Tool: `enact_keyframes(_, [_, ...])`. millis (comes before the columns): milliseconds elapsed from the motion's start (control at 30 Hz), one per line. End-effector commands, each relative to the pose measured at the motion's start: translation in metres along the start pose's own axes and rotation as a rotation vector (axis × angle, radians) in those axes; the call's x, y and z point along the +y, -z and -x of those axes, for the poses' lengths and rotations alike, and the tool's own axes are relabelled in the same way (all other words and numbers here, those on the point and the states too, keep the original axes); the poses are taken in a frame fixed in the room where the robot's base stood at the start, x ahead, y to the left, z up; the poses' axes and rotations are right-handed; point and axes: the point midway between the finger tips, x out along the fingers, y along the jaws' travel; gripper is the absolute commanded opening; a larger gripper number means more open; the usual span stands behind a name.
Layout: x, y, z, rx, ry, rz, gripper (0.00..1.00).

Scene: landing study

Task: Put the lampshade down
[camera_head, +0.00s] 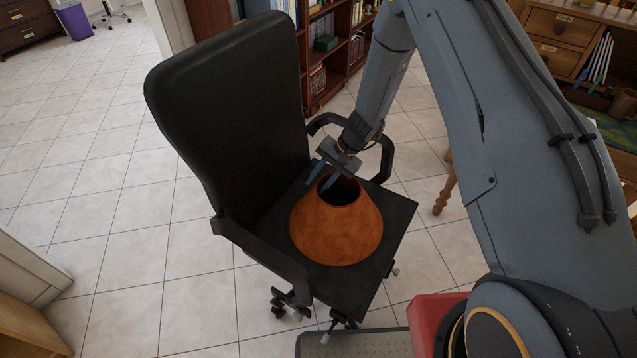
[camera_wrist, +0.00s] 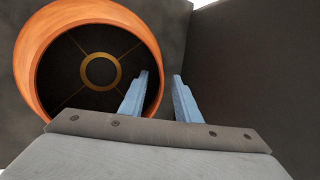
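The orange-brown lampshade (camera_head: 335,232) is a cone with its narrow open end up. It appears to rest upright on the black seat (camera_head: 392,222) of the office chair. My gripper (camera_head: 323,178) is at its top rim, on the side toward the backrest. In the wrist view my gripper (camera_wrist: 161,75) has its two blue fingers apart. The left finger overlaps the dark opening of the lampshade (camera_wrist: 32,75) and the right one is outside it. A gap shows between the fingers, with the thin rim in it; contact is not clear.
The chair's tall backrest (camera_head: 235,110) stands close to the left of my gripper, with armrests (camera_head: 265,262) on both sides. A bookshelf (camera_head: 335,55) is behind. A wooden desk (camera_head: 560,30) is at the right. Tiled floor (camera_head: 110,190) is clear at the left.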

Motion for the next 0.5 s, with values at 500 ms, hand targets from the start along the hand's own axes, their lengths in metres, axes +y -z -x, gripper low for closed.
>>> enact_keyframes(500, [-0.002,0.001,0.093,0.003,0.002,0.001,0.30])
